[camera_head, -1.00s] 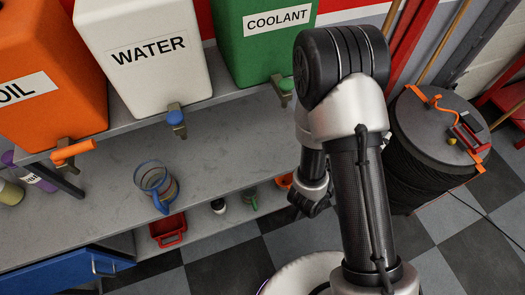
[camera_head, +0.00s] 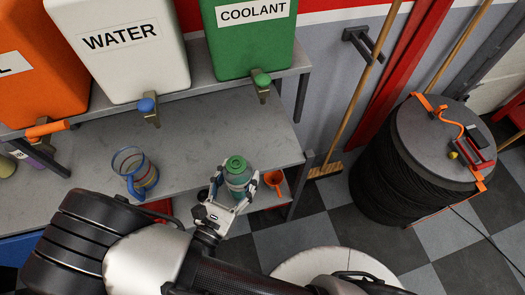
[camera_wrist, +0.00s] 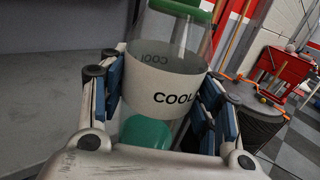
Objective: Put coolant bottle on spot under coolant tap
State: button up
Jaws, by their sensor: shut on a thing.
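The coolant bottle (camera_head: 238,176) is clear with a green cap and a white label reading "COOL". My gripper (camera_head: 222,200) is shut on it, with the fingers on both sides of the label in the wrist view, where the bottle (camera_wrist: 165,93) also shows. The bottle is held near the front edge of the grey shelf, to the right. The green coolant tank (camera_head: 250,40) stands on the upper shelf, and its green coolant tap (camera_head: 262,82) hangs over the shelf's edge. The shelf surface below the tap (camera_head: 255,128) looks bare; no marked spot can be made out.
A clear jug with a blue rim and handle (camera_head: 135,170) stands on the lower shelf (camera_head: 190,125) to the left. The white water tank (camera_head: 115,45) is left of the coolant tank. A broom (camera_head: 352,110) and a black drum (camera_head: 390,170) stand to the right.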

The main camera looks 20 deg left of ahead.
jog(key=shift+s+a, duration=0.2)
jog(key=shift+s, duration=0.25)
jog(key=w+d+f+b, duration=0.1)
jog(key=w+f+b, duration=0.1)
jog(key=w, duration=0.6)
jog(key=w+d+f+b, duration=0.1)
jog(key=w+b, duration=0.1)
jog(key=w, duration=0.7)
jog(key=shift+w+f, duration=0.3)
jog(key=shift+f, duration=0.05)
jog(key=shift+f+b, duration=0.1)
jog(key=shift+b, duration=0.2)
jog(key=o, duration=1.6)
jog(key=shift+f, duration=0.1)
jog(key=shift+o, duration=0.2)
